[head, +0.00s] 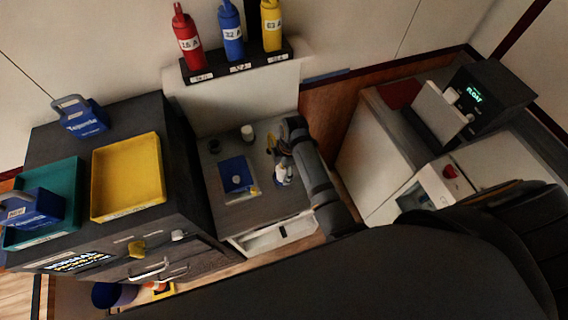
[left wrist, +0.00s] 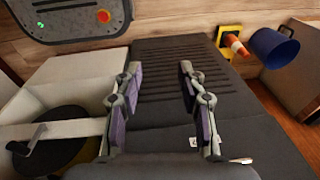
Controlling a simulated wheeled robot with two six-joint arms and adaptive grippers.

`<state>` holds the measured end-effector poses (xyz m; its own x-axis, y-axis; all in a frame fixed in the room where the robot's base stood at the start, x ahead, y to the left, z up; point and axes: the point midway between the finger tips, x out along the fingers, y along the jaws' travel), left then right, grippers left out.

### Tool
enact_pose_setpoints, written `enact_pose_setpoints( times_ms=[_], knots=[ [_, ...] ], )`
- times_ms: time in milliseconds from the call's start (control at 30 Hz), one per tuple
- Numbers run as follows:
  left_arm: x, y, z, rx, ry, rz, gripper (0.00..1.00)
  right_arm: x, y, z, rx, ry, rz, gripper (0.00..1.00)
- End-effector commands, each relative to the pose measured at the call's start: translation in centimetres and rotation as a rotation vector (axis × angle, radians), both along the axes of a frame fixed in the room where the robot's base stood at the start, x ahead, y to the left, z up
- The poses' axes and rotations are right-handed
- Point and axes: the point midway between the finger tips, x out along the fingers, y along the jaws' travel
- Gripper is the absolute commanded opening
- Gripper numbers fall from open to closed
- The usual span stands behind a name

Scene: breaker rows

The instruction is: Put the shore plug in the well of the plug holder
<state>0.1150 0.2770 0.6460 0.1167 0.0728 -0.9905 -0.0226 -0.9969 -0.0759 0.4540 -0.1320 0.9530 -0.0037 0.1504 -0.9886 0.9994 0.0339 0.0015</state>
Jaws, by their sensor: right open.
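My right gripper (head: 280,158) is open over the right part of the small grey counter (head: 230,213) in the head view. White and yellowish parts show at its fingers; I cannot tell whether any belong to a plug. A dark round piece (head: 214,146) and a small white cylinder (head: 247,132) stand behind the panel. I cannot tell which is the shore plug or the plug holder. My left gripper (left wrist: 160,67) is open and empty in the left wrist view.
A dark cabinet at left bears a yellow tray (head: 128,209), a teal tray (head: 75,168) and blue padlock-like blocks (head: 80,117). Red, blue and yellow bottles (head: 232,32) stand on a black shelf. A blue bin (left wrist: 274,48) and an orange cone (left wrist: 236,44) are on the floor.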

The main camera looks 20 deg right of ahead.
Motion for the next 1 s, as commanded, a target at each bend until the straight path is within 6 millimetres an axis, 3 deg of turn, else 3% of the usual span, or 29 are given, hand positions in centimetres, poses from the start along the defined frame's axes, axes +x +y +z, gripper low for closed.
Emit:
enact_pose_setpoints(
  times_ms=[367,500,1000],
  knots=[
    [-0.8,0.1,-1.9,0.0,0.012,0.0,0.4,0.1,-1.3,8.4,0.0,-0.006,0.0,0.66],
    [-1.1,0.1,-1.1,0.001,0.017,0.0,0.4,0.1,-1.6,10.8,0.0,-0.002,0.0,0.66],
    [-1.1,0.1,-1.1,0.001,0.017,0.0,0.4,0.0,-1.8,11.5,0.0,0.0,0.0,0.66]
  ],
)
